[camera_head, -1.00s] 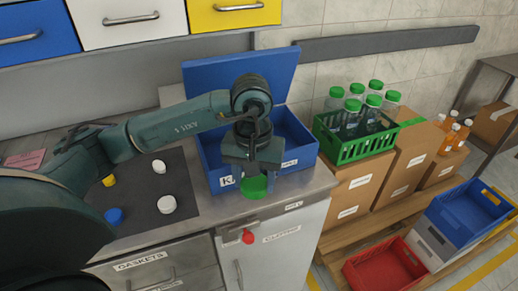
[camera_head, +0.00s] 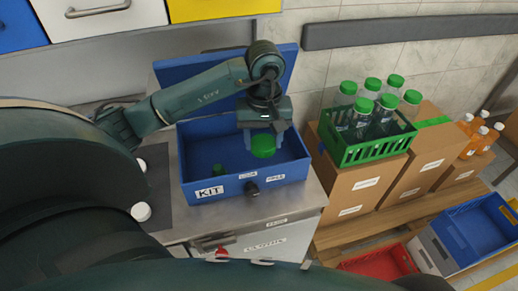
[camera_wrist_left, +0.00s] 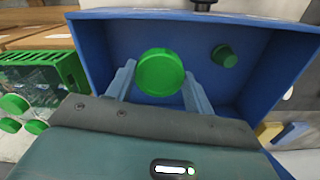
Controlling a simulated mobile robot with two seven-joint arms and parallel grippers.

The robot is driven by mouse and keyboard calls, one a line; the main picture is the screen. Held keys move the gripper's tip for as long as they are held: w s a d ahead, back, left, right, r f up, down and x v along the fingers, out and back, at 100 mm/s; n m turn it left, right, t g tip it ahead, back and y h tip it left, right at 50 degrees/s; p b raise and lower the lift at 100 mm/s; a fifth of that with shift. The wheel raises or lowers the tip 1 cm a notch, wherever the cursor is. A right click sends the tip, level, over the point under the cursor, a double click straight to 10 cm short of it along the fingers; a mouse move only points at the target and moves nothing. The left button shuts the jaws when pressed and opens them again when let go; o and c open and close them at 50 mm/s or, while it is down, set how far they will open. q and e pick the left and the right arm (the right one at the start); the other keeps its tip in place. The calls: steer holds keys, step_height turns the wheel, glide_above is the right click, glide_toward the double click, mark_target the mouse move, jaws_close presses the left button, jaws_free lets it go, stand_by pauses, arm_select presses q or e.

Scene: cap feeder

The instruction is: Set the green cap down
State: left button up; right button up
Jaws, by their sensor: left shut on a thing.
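My left gripper (camera_head: 265,138) is shut on the green cap (camera_head: 263,146) and points down into the open blue box labelled KIT (camera_head: 235,201). In the left wrist view the round green cap (camera_wrist_left: 160,73) sits between the two fingers (camera_wrist_left: 160,88), with the box (camera_wrist_left: 112,45) around it. The cap is over the right part of the box; I cannot tell whether it touches the floor. A smaller green piece (camera_head: 218,170) lies in the box to the left, and it also shows in the left wrist view (camera_wrist_left: 224,56). My right gripper is not in view.
The blue lid (camera_head: 170,75) stands open behind the box. A green crate with several green-capped bottles (camera_head: 372,147) stands to the right on cardboard boxes (camera_head: 350,190). White caps (camera_head: 141,212) lie on a dark mat to the left. The box's left part is mostly clear.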

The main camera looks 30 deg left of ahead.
mark_target(263, 157)
arm_select(q)
steer(key=shift+s+f, duration=0.1)
steer(key=shift+f, duration=1.35)
step_height(263, 157, down, 3)
steer(key=shift+f+p, duration=0.1)
steer(key=shift+p, duration=0.25)
steer(key=shift+f, duration=0.1)
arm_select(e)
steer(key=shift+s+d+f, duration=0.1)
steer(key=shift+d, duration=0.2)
arm_select(q)
steer(key=shift+f, duration=0.15)
steer(key=o, duration=0.9)
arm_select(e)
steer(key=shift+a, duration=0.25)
arm_select(q)
steer(key=shift+o, duration=0.2)
